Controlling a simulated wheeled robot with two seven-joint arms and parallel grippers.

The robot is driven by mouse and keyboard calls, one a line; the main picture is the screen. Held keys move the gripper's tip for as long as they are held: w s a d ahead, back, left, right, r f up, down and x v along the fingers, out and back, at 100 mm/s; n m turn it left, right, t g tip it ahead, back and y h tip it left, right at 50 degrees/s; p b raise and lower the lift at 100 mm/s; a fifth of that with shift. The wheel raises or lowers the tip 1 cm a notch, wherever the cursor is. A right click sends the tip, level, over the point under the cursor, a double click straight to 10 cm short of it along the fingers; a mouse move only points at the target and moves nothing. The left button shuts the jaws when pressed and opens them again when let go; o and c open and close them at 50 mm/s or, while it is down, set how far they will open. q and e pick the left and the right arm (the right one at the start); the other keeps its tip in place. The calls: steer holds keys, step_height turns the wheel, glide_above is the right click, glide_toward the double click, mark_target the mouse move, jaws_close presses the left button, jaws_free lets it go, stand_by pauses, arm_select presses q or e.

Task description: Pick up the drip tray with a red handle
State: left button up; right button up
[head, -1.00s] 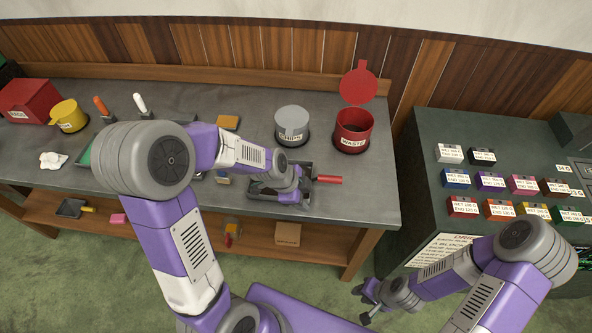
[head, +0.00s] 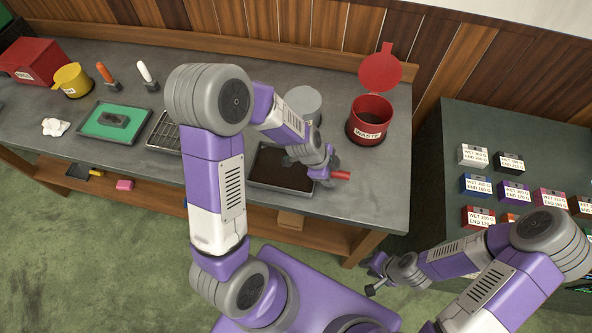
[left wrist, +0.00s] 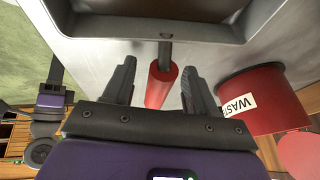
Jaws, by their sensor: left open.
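The drip tray (head: 264,182) is a dark rectangular tray with a dark brown inside, lying on the grey bench near its front right. Its red handle (head: 341,176) sticks out to the right. My left gripper (head: 328,173) is above the tray's handle side and hides part of it. In the left wrist view the gripper (left wrist: 158,66) is open, with the red handle (left wrist: 161,86) between its spread fingers, and the tray's edge (left wrist: 150,37) lies beyond the fingertips. I cannot tell contact. My right gripper (head: 373,276) is low in front of the bench, empty, its fingers apart.
A red waste bin (head: 367,123) with raised lid stands behind the handle, a grey container (head: 303,103) behind the tray. A wire rack (head: 163,135) and green mat (head: 92,122) lie left. A dark cabinet (head: 460,125) with labelled boxes stands right.

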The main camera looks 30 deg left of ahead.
arm_select(q)
steer(key=shift+c, duration=0.2)
jaws_close()
stand_by(0.3)
